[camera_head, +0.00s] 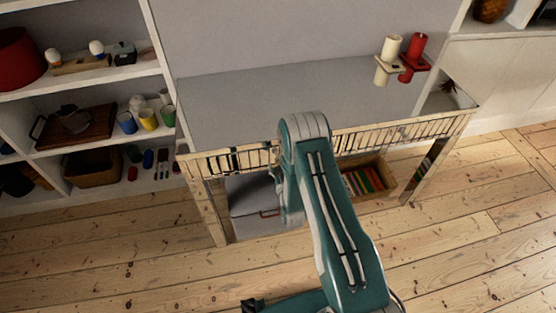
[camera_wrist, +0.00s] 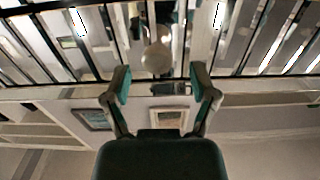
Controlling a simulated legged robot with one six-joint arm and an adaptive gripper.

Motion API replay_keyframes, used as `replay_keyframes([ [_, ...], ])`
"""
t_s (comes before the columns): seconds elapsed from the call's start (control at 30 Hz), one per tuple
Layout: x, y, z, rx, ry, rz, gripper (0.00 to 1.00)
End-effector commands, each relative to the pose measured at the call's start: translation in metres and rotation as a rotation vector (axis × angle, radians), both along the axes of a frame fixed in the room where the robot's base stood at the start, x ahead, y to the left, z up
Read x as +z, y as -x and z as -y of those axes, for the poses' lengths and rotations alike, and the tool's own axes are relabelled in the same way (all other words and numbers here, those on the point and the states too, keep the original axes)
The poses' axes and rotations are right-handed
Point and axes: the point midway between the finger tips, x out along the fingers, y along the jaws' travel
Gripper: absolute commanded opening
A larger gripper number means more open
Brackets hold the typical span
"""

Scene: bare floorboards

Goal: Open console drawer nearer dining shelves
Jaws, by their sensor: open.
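The console (camera_head: 250,100) has a grey top and a light, slatted, shiny front. Its left drawer front (camera_head: 225,161), on the side of the shelves with mugs, looks flush with the console and shut. The right part of the front (camera_head: 400,133) also looks flush. In the head view my arm covers the middle of the front and hides my gripper. In the wrist view my gripper (camera_wrist: 161,78) is open, its two fingers apart. A pale round knob (camera_wrist: 157,57) on the slatted front shows just beyond and between the fingertips. I cannot tell whether they touch it.
Shelves (camera_head: 100,88) with mugs, a tray and pots stand at the left. Red and white candles (camera_head: 391,47) are at the console's right end. A grey box (camera_head: 250,195) and a wooden crate (camera_head: 375,195) sit under the console. The floorboards (camera_head: 120,265) in front are clear.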

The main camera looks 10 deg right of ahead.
Motion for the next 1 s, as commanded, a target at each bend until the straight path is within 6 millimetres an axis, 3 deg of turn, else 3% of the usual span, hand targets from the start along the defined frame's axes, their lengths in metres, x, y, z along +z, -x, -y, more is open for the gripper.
replay_keyframes([
  [0.2,0.000,-0.024,0.002,-0.001,-0.003,-0.001,0.75],
  [0.5,0.000,-0.028,0.001,-0.001,-0.002,-0.001,0.75],
  [0.53,0.000,-0.028,0.001,-0.001,-0.001,-0.001,0.71],
  [0.7,0.000,-0.028,0.001,-0.001,-0.001,-0.001,0.00],
  [1.0,0.000,-0.028,0.000,0.002,-0.001,-0.001,0.00],
])
